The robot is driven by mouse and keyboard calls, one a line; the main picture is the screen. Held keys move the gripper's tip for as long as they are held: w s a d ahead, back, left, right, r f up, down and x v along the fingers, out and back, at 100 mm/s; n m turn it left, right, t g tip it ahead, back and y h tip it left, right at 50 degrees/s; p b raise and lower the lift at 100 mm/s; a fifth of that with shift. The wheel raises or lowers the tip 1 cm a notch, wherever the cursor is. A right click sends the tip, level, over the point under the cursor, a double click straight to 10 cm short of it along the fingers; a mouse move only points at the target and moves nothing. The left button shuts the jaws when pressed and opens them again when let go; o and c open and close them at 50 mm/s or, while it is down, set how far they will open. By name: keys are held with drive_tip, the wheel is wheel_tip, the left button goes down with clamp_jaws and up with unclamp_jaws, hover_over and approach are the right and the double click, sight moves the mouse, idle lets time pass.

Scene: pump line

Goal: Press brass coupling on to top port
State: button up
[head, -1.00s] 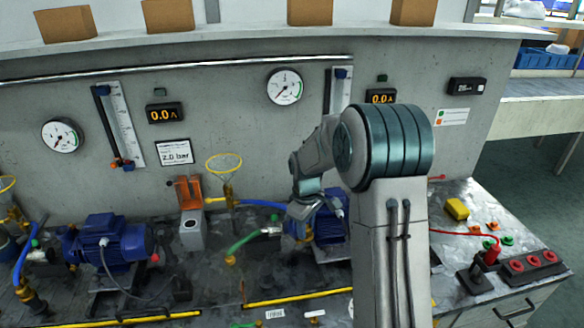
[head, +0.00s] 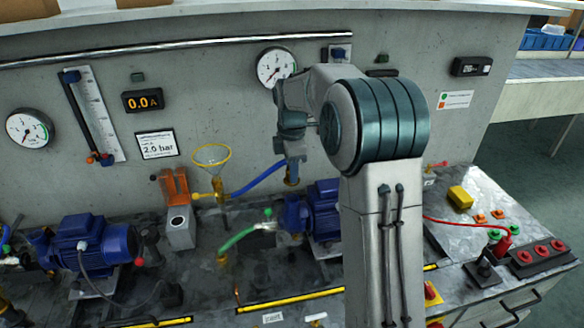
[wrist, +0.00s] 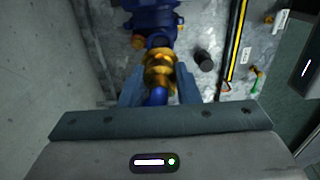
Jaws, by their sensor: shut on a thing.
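My gripper (head: 291,166) is shut on the brass coupling (wrist: 160,68) at the end of the blue hose (head: 258,178). In the wrist view the fingers stand on either side of it, with the hose (wrist: 157,97) between them. In the head view the coupling (head: 292,181) points down above the left end of the right blue pump (head: 322,212). The pump also shows in the wrist view (wrist: 154,18), beyond the coupling. The top port is largely hidden behind the coupling; I cannot tell whether they touch.
A green hose (head: 238,237) joins low at the pump's left. A yellow-ringed funnel (head: 211,154) and an orange-topped grey block (head: 180,228) stand further left. Another blue pump (head: 92,245) is at far left. The grey wall with a gauge (head: 276,68) rises behind.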

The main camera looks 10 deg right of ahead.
wheel_tip(320, 180, down, 4)
drive_tip(key=b, duration=0.2)
drive_tip(key=shift+b, duration=0.35)
drive_tip(key=shift+f, duration=0.55)
drive_tip(key=shift+f, duration=0.45)
idle(1.2)
drive_tip(key=o, duration=1)
drive_tip(key=shift+r+p, duration=2.3)
drive_tip(key=shift+r, duration=0.75)
